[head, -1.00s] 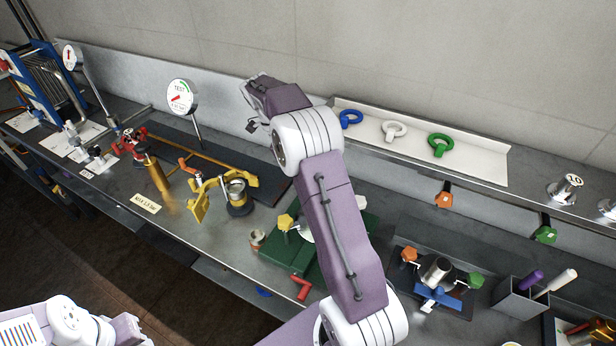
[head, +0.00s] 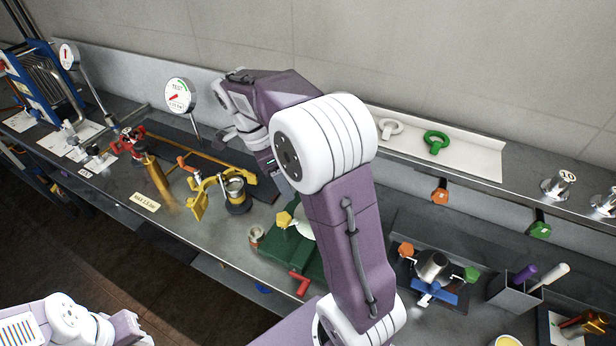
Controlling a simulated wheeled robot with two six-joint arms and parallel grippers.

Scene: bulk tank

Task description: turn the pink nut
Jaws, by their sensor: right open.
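I cannot make out a pink nut in the head view; my right arm covers part of the bench. My right gripper (head: 267,164) hangs below its wrist, left of the big white elbow joint, over the back of the bench to the right of the TEST gauge (head: 179,96). It is open, but its fingertips are mostly hidden by the arm. Below it stands a yellow clamp fixture with a metal cup (head: 235,189). My left arm shows at the bottom left, and its gripper is not visible.
A green fixture (head: 271,252) with a yellow knob and red handle is partly behind my right arm. A blue-and-black fixture (head: 433,267) stands to the right. A ledge holds a white ring (head: 391,129) and a green ring (head: 436,142). A grey pen holder (head: 512,290) stands far right.

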